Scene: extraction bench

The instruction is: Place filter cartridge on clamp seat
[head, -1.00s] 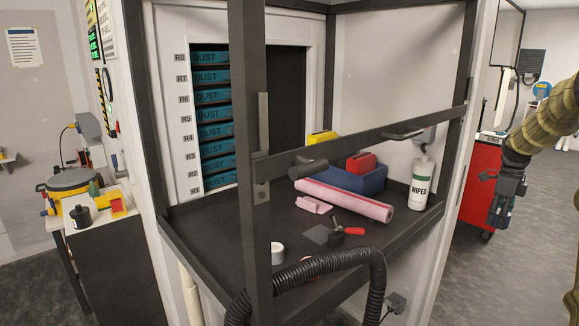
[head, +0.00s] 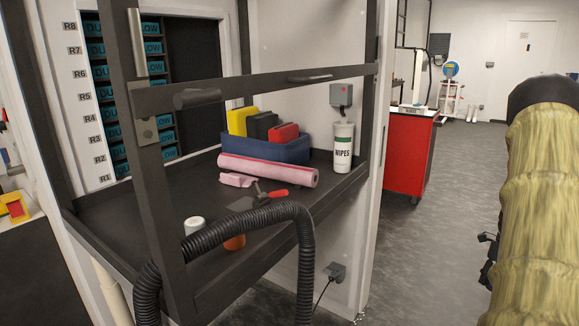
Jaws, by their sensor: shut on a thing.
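My arm in its tan sleeve fills the right edge of the head view. Only a dark sliver of my gripper (head: 487,258) shows at the sleeve's left side, out over the open floor. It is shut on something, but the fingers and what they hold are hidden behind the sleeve. I cannot make out a filter cartridge for certain. A small clamp with a red handle (head: 278,193) stands on the dark bench inside the enclosure, beside a flat grey plate (head: 240,204). I cannot tell whether this is the clamp seat. My gripper is well to its right, outside the enclosure.
A dark frame bar (head: 240,90) crosses the enclosure front, and a black corrugated hose (head: 235,222) arches before it. A pink roll (head: 268,170), blue bin (head: 293,150), wipes canister (head: 343,148), white cup (head: 194,225) and orange object (head: 235,242) occupy the bench. A red cabinet (head: 407,155) stands behind; floor at right is clear.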

